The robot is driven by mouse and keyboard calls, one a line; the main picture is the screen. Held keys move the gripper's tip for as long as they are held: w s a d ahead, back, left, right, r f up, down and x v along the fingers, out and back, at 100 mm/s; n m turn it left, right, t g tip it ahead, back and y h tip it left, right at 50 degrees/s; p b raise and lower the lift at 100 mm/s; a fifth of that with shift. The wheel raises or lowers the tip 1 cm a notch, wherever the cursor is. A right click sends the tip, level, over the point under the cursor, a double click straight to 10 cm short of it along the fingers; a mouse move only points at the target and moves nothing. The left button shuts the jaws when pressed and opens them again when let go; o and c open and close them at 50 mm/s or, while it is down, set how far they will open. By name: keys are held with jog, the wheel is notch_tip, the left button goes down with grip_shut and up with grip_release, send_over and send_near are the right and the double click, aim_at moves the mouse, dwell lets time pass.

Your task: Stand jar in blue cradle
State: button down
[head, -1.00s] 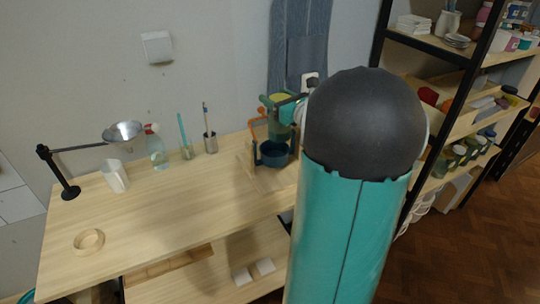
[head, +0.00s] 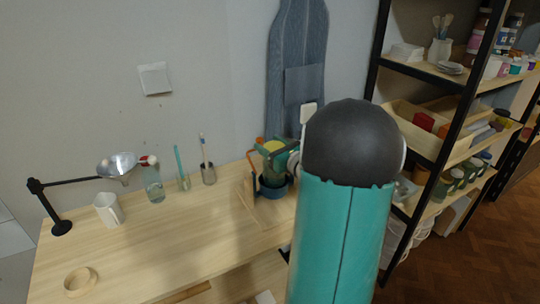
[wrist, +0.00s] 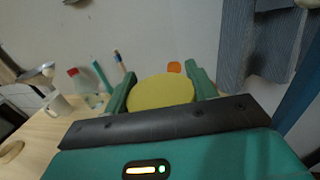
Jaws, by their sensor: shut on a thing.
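The jar (head: 271,170) is dark green with a yellow lid. The lid (wrist: 160,93) shows between my fingers in the wrist view. My gripper (wrist: 163,80) is shut on the jar near its top, and the jar looks upright. The blue cradle (head: 272,192) is a round cup on the wooden bench at the back right. The jar's lower part is down at the cradle and appears to be inside its rim. The jar's base is hidden, so I cannot tell whether it touches the bottom.
An orange frame (head: 253,172) stands close left of the cradle. The middle of the bench (head: 180,240) is clear.

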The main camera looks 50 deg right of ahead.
jog(key=shift+w+f, duration=0.15)
jog(key=shift+f, duration=1.55)
jog(key=shift+c, duration=2.4)
grip_release()
